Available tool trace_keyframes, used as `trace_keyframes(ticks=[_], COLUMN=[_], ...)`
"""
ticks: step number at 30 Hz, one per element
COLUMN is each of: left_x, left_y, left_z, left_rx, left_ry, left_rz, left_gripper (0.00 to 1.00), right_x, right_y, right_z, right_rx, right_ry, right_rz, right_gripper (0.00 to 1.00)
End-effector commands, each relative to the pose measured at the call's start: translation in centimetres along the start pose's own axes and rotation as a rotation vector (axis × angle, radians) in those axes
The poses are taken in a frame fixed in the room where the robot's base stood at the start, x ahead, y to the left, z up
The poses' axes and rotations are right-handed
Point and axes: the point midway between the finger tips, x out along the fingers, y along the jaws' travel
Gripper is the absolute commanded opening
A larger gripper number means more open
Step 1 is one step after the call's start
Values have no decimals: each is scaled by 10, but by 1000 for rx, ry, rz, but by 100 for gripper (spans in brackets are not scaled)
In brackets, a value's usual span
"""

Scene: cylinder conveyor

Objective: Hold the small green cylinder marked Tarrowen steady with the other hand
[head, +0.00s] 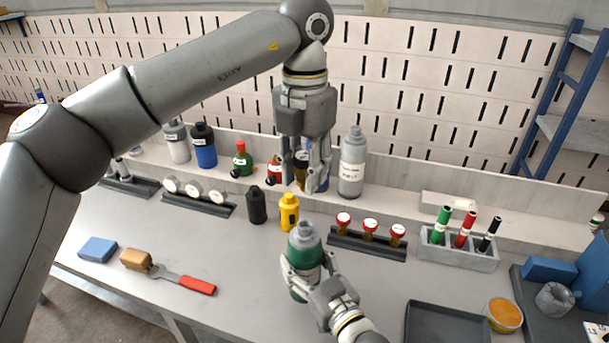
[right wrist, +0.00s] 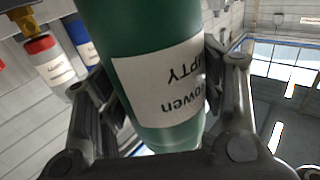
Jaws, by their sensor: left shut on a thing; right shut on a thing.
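The green cylinder (head: 305,256), with a grey neck on top, stands upright or nearly so in my right gripper (head: 309,271), above the front of the bench. The right wrist view shows the green cylinder (right wrist: 160,75) between both fingers, its white label reading upside down "…owen" and "EMPTY". My left gripper (head: 310,182) points down above the green cylinder, apart from it. Its fingers are shut on a small dark and brass-coloured thing (head: 301,159), mostly hidden by the fingers.
Behind are a yellow bottle (head: 289,212), a black bottle (head: 257,205) and a grey bottle (head: 352,165). A dark tray (head: 447,323) lies front right.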

Motion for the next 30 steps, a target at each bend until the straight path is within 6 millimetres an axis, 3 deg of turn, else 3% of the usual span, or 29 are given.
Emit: trace_keyframes(ticks=[4, 11, 12, 18, 30], left_x=[-11, -13, -13, -13, -12], left_y=[0, 0, 0, 0, 0], left_z=[0, 0, 0, 0, 0], left_rx=[0, 1, 1, 0, 0], left_ry=[0, 0, -1, -1, 0], left_rz=[-1, -1, -1, -1, -1], left_gripper=[0, 0, 0, 0, 0], right_x=[0, 0, 0, 0, -4], right_y=[0, 0, 0, 0, 0], right_z=[0, 0, 0, 0, 1], right_rx=[0, 0, 0, 0, 0], right_ry=[-1, -1, -1, -1, -1], right_rz=[0, 0, 0, 0, 0], right_gripper=[34, 34, 65, 88, 88])
